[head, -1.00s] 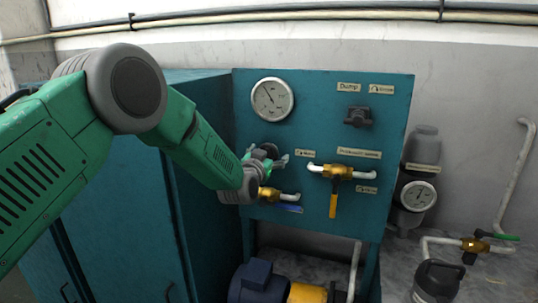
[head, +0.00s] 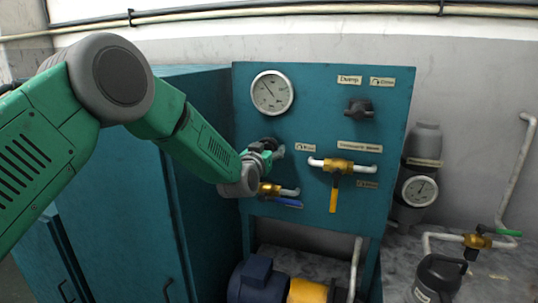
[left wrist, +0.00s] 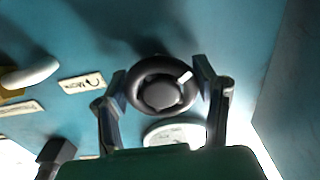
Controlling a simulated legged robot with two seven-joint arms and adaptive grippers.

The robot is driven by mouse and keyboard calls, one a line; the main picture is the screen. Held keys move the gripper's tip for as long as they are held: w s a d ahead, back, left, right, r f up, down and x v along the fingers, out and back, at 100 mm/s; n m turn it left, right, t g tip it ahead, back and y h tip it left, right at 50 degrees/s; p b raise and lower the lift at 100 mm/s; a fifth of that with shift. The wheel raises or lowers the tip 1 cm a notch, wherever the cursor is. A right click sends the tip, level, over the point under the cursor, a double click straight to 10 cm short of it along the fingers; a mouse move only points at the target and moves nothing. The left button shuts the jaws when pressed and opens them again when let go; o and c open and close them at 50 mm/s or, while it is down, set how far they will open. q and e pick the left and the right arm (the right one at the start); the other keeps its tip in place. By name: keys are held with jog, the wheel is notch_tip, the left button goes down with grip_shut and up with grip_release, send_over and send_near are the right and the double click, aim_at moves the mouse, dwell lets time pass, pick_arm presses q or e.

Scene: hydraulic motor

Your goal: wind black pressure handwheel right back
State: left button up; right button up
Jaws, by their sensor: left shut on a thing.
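The black pressure handwheel (left wrist: 162,86) is a round black wheel with a white mark on its rim, on the teal panel (head: 325,85). In the left wrist view it sits between the two fingers of my left gripper (left wrist: 160,88), which is shut on its rim from both sides. In the head view the left gripper (head: 262,155) is at the panel's left part, below the gauge, and hides most of the handwheel. My right gripper is not in view.
A white round gauge (head: 272,93) is above the handwheel. Below are a brass valve with a blue lever (head: 284,202) and one with a yellow lever (head: 334,195). Another black knob (head: 359,108) is at upper right. A teal cabinet (head: 110,215) stands at left.

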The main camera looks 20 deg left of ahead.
pick_arm(q)
jog(key=n+b, duration=0.5)
jog(key=n, duration=0.1)
jog(key=shift+f, duration=0.2)
jog(key=n+b, duration=0.3)
jog(key=n, duration=0.2)
jog(key=shift+d+r, duration=0.1)
dwell(0.4)
jog(key=o, duration=1.2)
jog(key=shift+r, duration=0.1)
